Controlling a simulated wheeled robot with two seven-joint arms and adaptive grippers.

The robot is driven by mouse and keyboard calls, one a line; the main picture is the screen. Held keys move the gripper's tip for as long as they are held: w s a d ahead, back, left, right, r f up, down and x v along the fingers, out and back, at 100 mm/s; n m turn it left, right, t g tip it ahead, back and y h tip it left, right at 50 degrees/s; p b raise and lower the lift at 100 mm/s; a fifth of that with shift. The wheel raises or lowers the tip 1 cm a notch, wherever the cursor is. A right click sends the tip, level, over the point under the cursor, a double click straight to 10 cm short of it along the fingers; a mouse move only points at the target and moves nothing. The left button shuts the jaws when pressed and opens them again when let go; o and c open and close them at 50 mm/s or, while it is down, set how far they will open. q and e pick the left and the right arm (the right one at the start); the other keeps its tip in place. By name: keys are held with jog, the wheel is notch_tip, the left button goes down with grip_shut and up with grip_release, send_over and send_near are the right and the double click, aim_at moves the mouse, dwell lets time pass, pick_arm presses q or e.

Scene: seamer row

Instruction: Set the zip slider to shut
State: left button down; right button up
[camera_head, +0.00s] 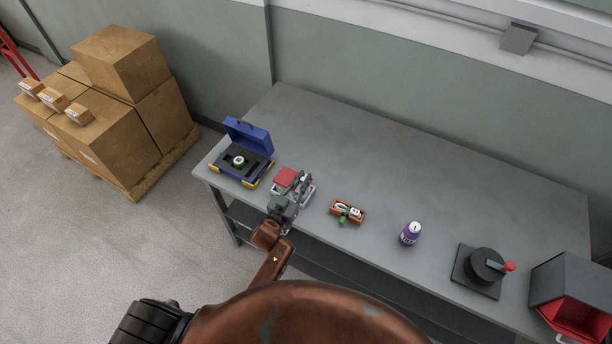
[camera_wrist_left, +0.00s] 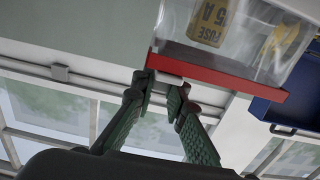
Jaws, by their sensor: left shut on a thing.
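A clear zip bag (camera_wrist_left: 240,35) with a red zip strip (camera_wrist_left: 235,82) fills the upper right of the left wrist view. A yellow fuse box (camera_wrist_left: 208,22) and another yellow thing show inside it. A pale zip slider (camera_wrist_left: 168,79) sits near the strip's left end in that view. My left gripper (camera_wrist_left: 162,85) has its green fingertips on either side of the slider, shut on it. In the head view my left gripper (camera_head: 293,188) is at the bench's front left, beside a red patch (camera_head: 285,176); it hides much of the bag there. My right gripper is not in view.
On the grey bench (camera_head: 400,170), an open blue case (camera_head: 247,138) stands to the left. An orange tray (camera_head: 347,211), a purple bottle (camera_head: 410,233), a rotary switch (camera_head: 485,266) and a grey-red bin (camera_head: 570,290) stand to the right. The bench's back is clear.

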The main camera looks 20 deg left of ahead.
pick_arm(q)
jog(key=c, duration=2.2)
grip_release()
jog(key=shift+c, duration=0.2)
jog(key=o, duration=0.3)
jog(key=shift+o, duration=0.3)
jog(key=s+a, duration=0.2)
jog(key=s, duration=0.9)
jog(key=shift+s, duration=0.35)
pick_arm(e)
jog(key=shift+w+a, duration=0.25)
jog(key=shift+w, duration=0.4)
